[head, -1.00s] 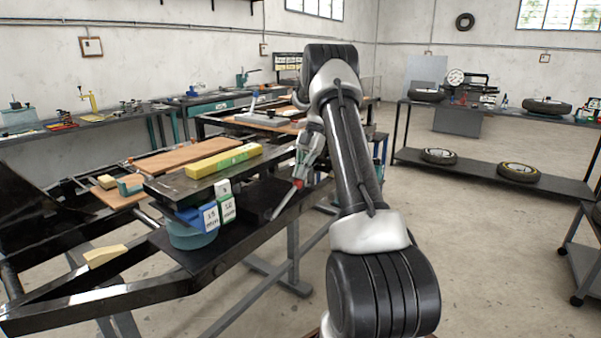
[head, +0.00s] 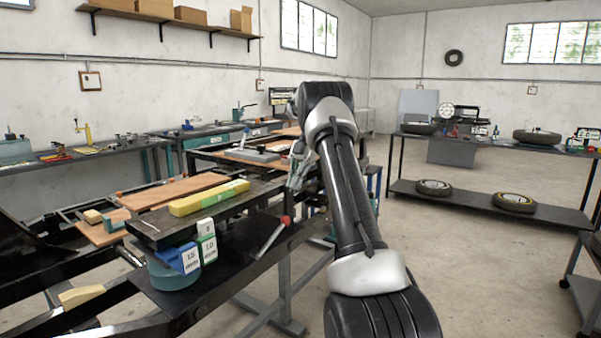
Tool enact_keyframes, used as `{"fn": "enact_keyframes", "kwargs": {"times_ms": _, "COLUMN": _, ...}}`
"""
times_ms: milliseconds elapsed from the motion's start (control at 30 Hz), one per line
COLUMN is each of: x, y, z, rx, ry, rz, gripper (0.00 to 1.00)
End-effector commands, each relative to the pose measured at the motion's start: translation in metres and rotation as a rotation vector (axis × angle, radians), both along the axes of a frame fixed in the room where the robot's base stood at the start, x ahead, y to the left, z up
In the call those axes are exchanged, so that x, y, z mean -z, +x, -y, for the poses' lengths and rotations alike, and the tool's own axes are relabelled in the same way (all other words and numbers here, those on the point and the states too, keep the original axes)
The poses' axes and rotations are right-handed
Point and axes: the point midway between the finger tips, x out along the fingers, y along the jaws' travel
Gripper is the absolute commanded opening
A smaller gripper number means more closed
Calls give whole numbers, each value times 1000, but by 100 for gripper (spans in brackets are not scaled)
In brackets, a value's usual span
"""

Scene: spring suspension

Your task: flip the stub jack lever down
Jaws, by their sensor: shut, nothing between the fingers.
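A grey lever (head: 269,241) with a red knob (head: 285,220) stands at the right edge of the black lower plate. It slants up to the right, knob end uppermost. Its pivot and the jack body are hard to make out against the dark plate. My gripper (head: 297,180) is above and slightly right of the knob, apart from it in the picture. It is shut and empty, and partly hidden by my arm.
A yellow-green bar (head: 209,198) lies on the upper plate. Dark frame rails run left. Open floor lies right of my arm.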

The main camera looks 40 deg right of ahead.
Motion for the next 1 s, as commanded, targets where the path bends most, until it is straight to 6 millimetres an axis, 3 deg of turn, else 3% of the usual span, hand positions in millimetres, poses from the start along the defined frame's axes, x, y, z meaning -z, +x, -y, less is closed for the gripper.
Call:
{"fn": "enact_keyframes", "kwargs": {"times_ms": 100, "x": -15, "y": 5, "z": 14, "rx": 1, "ry": -1, "rz": 2, "gripper": 0}}
{"fn": "enact_keyframes", "kwargs": {"times_ms": 333, "x": -30, "y": 9, "z": 25, "rx": 1, "ry": -1, "rz": 1, "gripper": 0}}
{"fn": "enact_keyframes", "kwargs": {"times_ms": 1000, "x": -31, "y": 10, "z": 26, "rx": 21, "ry": -5, "rz": -13, "gripper": 0}}
